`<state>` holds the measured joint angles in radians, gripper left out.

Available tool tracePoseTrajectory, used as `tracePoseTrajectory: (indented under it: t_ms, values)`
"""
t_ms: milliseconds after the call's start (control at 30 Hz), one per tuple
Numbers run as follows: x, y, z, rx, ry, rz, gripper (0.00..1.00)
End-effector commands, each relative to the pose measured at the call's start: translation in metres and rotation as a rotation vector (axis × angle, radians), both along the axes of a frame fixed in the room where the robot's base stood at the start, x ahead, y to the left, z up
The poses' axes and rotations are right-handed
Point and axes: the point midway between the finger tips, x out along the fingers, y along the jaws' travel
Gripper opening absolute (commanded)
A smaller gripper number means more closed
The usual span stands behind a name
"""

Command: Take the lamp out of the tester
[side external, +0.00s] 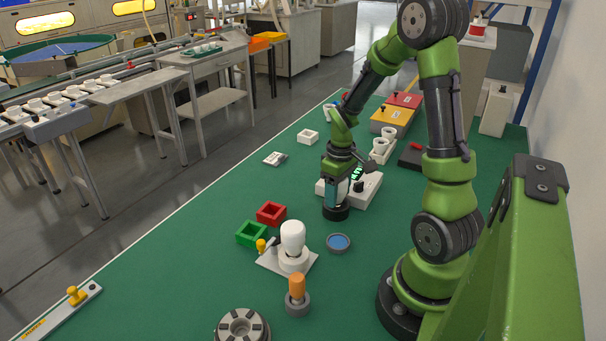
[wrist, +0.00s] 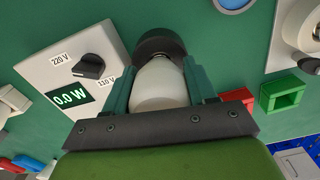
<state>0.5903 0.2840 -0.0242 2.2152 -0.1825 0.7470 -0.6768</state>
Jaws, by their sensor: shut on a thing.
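A white lamp (wrist: 158,88) is between the two fingers of my gripper (wrist: 162,75) in the wrist view. My gripper is shut on it. The lamp's far end meets or overlaps a round black socket (wrist: 160,43); I cannot tell how deep it sits. In the side view my gripper (side external: 336,193) points down at the black socket (side external: 335,213), and the fingers mostly hide the lamp. The tester box (wrist: 62,60) stands beside them, with a black knob between 220 V and 110 V and a display reading 0.0 W. It also shows in the side view (side external: 368,190).
Another white lamp (side external: 293,238) stands upright on a white plate near the front. Nearby are a blue-centred round dish (side external: 339,243), red (side external: 271,214) and green (side external: 251,234) square frames, and an orange-handled tool (side external: 297,288). The left table strip is mostly clear.

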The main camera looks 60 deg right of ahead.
Motion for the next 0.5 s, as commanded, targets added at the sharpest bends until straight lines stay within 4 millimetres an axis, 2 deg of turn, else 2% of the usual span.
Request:
tracePoseTrajectory:
  t_ms: [167,300,500]
  values:
    - [0.002,-0.001,0.023,-0.005,-0.007,0.001,0.27]
    - [0.001,-0.001,0.052,-0.005,-0.008,0.000,0.27]
    - [0.001,-0.001,0.086,-0.004,-0.004,0.001,0.27]
